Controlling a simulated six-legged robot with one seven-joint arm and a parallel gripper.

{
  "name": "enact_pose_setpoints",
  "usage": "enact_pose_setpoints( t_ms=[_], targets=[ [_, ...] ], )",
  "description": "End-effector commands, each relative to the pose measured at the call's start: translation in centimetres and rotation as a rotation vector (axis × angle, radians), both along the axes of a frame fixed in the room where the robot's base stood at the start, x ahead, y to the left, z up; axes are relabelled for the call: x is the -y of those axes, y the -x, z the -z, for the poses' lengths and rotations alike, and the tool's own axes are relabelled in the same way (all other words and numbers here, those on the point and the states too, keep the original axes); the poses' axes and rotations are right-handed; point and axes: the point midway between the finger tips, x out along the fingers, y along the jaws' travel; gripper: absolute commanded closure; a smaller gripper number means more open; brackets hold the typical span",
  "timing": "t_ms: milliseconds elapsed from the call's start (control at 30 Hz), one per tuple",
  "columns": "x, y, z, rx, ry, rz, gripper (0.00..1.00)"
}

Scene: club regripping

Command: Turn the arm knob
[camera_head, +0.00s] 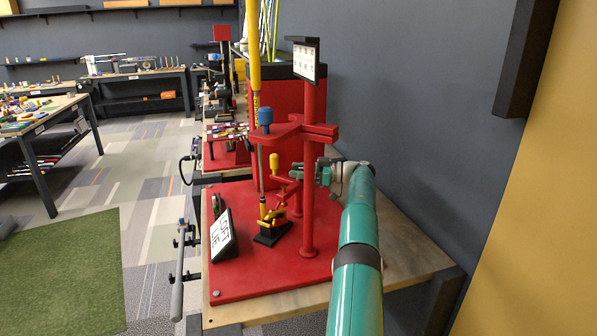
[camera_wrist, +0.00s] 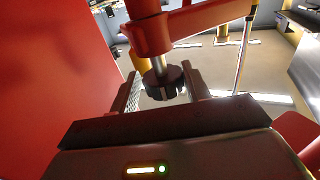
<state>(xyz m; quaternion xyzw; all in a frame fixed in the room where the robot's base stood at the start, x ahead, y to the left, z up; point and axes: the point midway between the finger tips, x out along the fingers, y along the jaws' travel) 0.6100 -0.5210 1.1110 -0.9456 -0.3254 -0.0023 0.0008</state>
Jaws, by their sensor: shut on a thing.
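The arm knob (camera_wrist: 163,84) is a dark ribbed knob on a short metal shaft under a red collar (camera_wrist: 150,35). In the wrist view it sits between the two fingers of my gripper (camera_wrist: 163,92), which is shut on it. In the head view my gripper (camera_head: 324,173) is beside the red posts of the machine, at the end of my teal arm. There the knob is too small or hidden to make out.
The red machine base (camera_head: 235,285) lies on a wooden bench (camera_head: 400,258). A tall yellow-gripped club (camera_head: 254,50) stands through the red arm, near a blue knob (camera_head: 264,116). A tilted sign (camera_head: 222,236) and a small clamp (camera_head: 272,228) are on the base. A grey wall is behind.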

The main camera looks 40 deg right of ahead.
Motion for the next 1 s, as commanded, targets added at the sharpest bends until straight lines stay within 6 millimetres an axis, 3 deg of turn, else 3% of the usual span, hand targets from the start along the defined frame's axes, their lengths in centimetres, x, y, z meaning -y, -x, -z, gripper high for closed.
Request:
enact_pose_setpoints(
  t_ms=[200, 700, 733, 800, 1000],
  targets=[
    [-0.21, 0.04, -0.22, 0.005, 0.004, -0.018, 0.83],
    [-0.49, -0.01, 0.02, -0.002, 0.003, -0.029, 0.83],
    [-0.5, -0.02, 0.04, -0.002, 0.003, -0.03, 0.55],
    [-0.52, -0.02, 0.07, -0.002, 0.003, -0.031, 0.41],
    [-0.57, -0.01, 0.09, -0.002, 0.003, -0.033, 0.39]
  ],
)
